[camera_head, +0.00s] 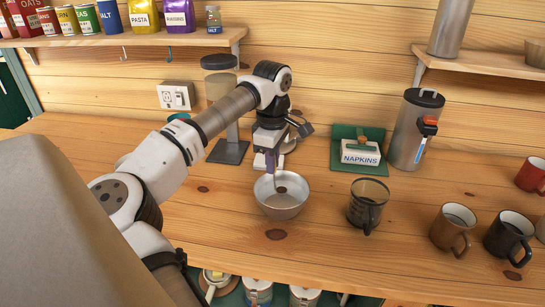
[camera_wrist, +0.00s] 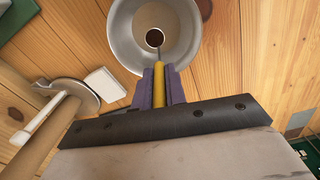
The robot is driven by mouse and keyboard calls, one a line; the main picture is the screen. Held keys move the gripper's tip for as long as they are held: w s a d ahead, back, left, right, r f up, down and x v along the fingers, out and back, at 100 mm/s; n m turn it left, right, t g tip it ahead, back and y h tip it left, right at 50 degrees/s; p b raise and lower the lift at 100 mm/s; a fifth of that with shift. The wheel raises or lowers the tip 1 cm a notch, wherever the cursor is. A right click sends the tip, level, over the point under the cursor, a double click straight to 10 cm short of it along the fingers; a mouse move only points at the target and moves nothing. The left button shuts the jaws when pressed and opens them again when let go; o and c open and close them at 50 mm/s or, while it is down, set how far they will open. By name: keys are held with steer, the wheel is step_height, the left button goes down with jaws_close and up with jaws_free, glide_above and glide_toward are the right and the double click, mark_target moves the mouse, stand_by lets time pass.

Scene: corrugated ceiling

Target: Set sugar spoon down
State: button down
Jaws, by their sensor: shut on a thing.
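My gripper (camera_head: 271,163) points down over the counter, above a metal bowl (camera_head: 281,207). In the wrist view its two purple fingers are shut on the yellow handle of the sugar spoon (camera_wrist: 159,85). The spoon's dark round end (camera_wrist: 155,38) appears over the inside of the bowl (camera_wrist: 122,38). In the head view the spoon shows only as a thin piece below the fingers, with its end at the bowl. I cannot tell whether it touches the bowl.
A glass mug (camera_head: 367,204) stands right of the bowl, with a brown mug (camera_head: 453,229) and a black mug (camera_head: 509,238) farther right. A napkin holder (camera_head: 360,155) and a metal dispenser (camera_head: 413,132) stand behind. Counter in front of the bowl is clear.

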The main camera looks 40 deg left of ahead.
steer(key=shift+f+b, duration=1.4)
steer(key=shift+f, duration=0.7)
steer(key=shift+f, duration=0.2)
steer(key=c, duration=1.4)
jaws_free()
steer(key=shift+c, duration=0.2)
steer(key=shift+r, duration=0.15)
step_height(320, 180, up, 12)
steer(key=shift+r+b, duration=0.1)
steer(key=shift+b, duration=0.8)
